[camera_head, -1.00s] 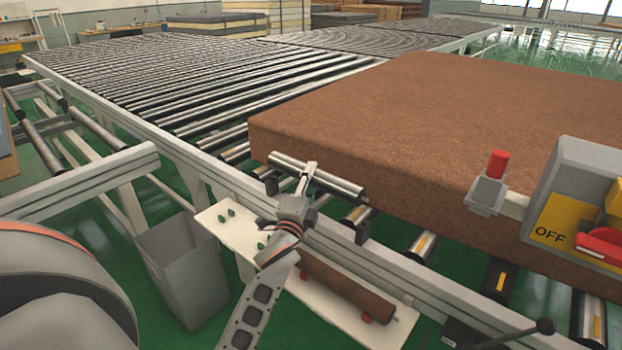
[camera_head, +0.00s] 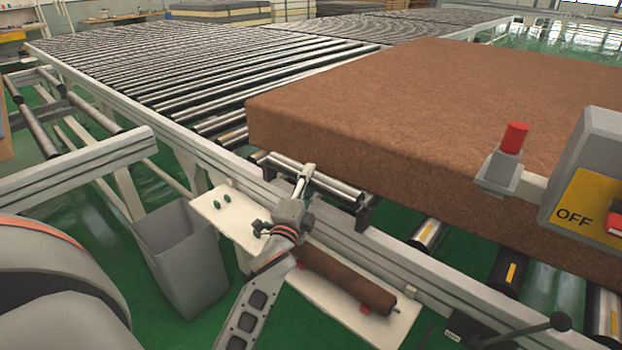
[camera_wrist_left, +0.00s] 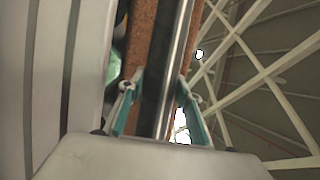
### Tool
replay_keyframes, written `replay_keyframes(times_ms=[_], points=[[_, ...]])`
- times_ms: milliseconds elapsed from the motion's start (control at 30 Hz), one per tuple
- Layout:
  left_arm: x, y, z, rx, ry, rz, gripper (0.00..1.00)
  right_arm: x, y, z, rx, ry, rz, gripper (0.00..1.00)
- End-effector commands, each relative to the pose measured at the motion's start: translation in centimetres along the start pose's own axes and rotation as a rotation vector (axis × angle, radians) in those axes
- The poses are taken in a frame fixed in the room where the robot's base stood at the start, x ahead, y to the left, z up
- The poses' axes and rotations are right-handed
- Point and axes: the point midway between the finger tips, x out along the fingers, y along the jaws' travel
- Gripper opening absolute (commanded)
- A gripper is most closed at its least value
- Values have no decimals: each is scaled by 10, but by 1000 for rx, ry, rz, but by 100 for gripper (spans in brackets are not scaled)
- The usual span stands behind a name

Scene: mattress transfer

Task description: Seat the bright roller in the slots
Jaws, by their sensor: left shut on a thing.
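The bright roller (camera_head: 335,187) is a shiny metal cylinder along the near side of the conveyor, in front of the brown mattress. My left gripper (camera_head: 305,177) is shut around it, left of its middle. In the left wrist view the roller (camera_wrist_left: 168,70) runs between the two fingers (camera_wrist_left: 158,95). Dark slot brackets stand on the frame at the roller's left end (camera_head: 268,172) and right end (camera_head: 362,217). The roller's ends are at or just above them; I cannot tell if they are fully down in the slots. My right gripper is out of view.
The brown mattress (camera_head: 440,110) lies close behind the roller. A rusty brown roller (camera_head: 345,280) rests on a white shelf (camera_head: 235,215) below the rail. A grey bin (camera_head: 180,255) stands at left. A control box (camera_head: 590,180) marked OFF and a red-topped post (camera_head: 514,138) stand at right.

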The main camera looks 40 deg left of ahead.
Motion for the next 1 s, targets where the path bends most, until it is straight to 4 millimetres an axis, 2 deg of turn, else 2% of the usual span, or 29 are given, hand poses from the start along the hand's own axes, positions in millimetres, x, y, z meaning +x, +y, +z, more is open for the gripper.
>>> replay_keyframes(times_ms=[100,433,1000], points=[[1,-5,-1,-2,1,-8,0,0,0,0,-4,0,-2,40],[1,-5,-1,-2,1,-8,0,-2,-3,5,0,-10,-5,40],[1,-4,-1,-2,1,-7,0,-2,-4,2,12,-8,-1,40]])
